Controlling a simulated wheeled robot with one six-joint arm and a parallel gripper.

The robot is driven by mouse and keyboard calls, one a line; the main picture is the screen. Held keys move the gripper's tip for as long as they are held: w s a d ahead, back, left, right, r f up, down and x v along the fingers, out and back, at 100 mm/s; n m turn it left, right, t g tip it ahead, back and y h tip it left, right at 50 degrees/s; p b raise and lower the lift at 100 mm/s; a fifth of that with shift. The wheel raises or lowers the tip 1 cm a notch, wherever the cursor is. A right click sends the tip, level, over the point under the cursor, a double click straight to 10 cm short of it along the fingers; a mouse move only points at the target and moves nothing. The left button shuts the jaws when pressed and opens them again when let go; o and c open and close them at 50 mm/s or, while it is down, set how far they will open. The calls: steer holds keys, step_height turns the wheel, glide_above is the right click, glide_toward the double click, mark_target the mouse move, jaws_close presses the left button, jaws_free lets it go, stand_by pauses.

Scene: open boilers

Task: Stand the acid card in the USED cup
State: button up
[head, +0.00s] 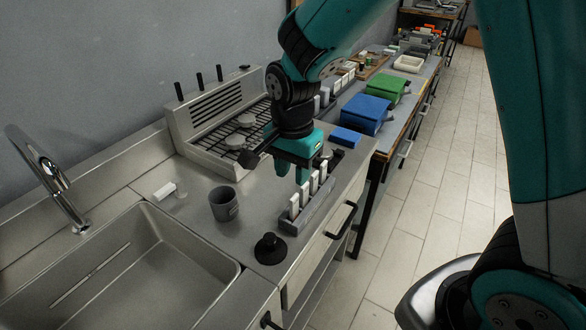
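Several white cards (304,194) stand upright in a row in a grey rack (309,218) near the counter's front edge. I cannot read which one is the acid card. A dark grey cup (224,204) stands upright on the counter left of the rack. My teal gripper (292,176) points down behind and slightly left of the nearer cards, above the counter. Its fingers look apart with nothing seen between them. The arm hides part of the counter behind.
A black knob-like object (270,247) stands near the front edge beside the sink (130,265). A small white object (164,191) lies by the faucet (55,180). A burner unit (215,120) stands behind. Blue (366,113) and green (386,89) boxes stand farther right.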

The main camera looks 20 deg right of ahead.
steer(key=s+a+r+n+y, duration=0.2)
steer(key=s+r+n, duration=0.4)
steer(key=s+n, duration=0.3)
steer(key=s+a+r+n+y, duration=0.2)
steer(key=s+r+n, duration=0.4)
steer(key=s+n, duration=0.3)
steer(key=shift+s+a, duration=0.15)
steer(key=shift+s, duration=0.25)
